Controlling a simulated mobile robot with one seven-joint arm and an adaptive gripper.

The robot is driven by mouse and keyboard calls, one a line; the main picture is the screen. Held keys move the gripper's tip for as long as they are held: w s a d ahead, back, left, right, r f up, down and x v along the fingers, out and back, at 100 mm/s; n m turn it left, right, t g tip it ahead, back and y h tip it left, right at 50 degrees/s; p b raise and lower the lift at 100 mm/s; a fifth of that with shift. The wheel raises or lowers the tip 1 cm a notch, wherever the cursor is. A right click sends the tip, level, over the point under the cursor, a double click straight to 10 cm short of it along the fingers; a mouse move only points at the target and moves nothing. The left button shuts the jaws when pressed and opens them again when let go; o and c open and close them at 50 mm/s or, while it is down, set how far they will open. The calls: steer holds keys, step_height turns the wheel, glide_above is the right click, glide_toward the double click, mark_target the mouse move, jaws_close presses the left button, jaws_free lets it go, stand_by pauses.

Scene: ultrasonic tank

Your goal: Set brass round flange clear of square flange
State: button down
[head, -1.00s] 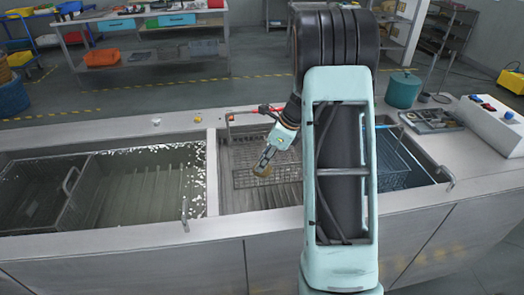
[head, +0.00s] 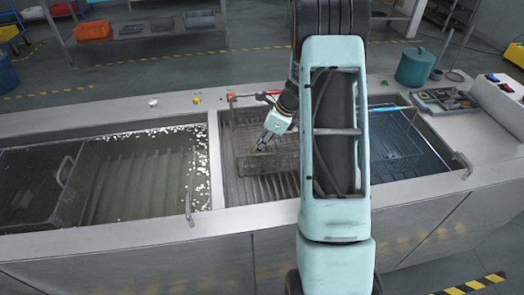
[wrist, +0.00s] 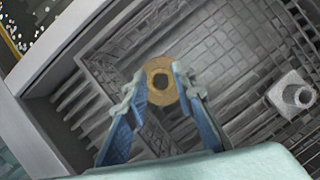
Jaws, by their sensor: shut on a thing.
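The brass round flange (wrist: 160,63) is a flat ring with a dark central hole. In the wrist view it sits between the fingertips of my gripper (wrist: 160,88), which is shut on it. The square flange (wrist: 290,94), a grey square block with a round raised hole, lies to the right on the wire mesh, apart from the brass flange. In the head view my gripper (head: 260,147) is over the basket in the middle tank, and the brass flange is barely visible at its tips. I cannot make out the square flange there.
The wire basket (head: 244,164) sits in the middle tank, with its walls around my gripper. A tank of liquid with white flecks (head: 140,180) is to the left. Another basket (head: 392,155) is in the right tank. A metal rim (wrist: 45,120) runs along the left in the wrist view.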

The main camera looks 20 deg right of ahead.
steer(key=shift+f, duration=1.9)
steer(key=shift+f, duration=0.15)
steer(key=c, duration=1.9)
jaws_free()
steer(key=v, duration=1.2)
